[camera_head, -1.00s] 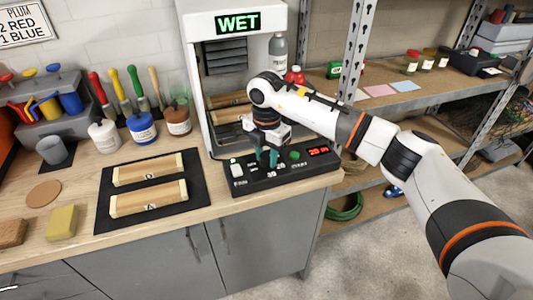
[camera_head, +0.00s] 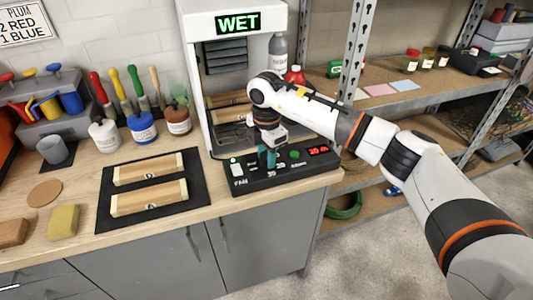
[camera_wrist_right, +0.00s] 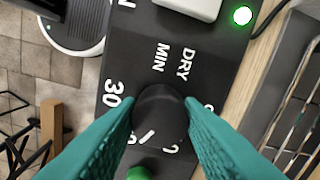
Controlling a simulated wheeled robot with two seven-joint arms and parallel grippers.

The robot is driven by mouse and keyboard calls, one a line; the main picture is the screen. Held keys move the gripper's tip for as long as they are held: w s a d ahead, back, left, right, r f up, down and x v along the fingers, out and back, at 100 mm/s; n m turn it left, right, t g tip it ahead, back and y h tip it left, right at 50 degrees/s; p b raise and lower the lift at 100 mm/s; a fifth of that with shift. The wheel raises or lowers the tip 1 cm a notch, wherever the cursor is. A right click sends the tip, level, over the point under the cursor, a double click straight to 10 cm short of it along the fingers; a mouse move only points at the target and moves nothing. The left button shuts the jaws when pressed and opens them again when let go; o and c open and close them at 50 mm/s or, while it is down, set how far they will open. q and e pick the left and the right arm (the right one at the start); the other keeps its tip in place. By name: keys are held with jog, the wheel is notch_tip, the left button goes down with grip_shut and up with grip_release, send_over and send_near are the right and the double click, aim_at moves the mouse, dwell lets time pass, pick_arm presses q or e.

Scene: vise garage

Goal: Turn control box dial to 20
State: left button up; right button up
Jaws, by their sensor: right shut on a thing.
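The black control box (camera_head: 250,183) lies at the bench's front edge, before the white cabinet. It bears a red display (camera_head: 318,150), too small to read surely but like 20, a green button (camera_head: 295,155) and a white switch (camera_head: 236,168). My right gripper (camera_head: 268,160) points down at the box, its teal fingers shut on the black dial (camera_wrist_right: 160,105). In the right wrist view the fingers (camera_wrist_right: 160,112) press both sides of the dial. A "30" mark and "DRY MIN" print show beside it; other marks are partly hidden. My left gripper is not in view.
The white cabinet (camera_head: 192,60) with a lit WET sign (camera_head: 237,23) stands behind the box. A dark mat (camera_head: 200,208) with two wooden blocks lies to the left.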

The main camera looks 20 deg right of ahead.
aim_at(266, 155)
jog(key=shift+r, duration=0.1)
jog(key=o, duration=1)
notch_tip(266, 155, up, 12)
jog(key=b, duration=0.2)
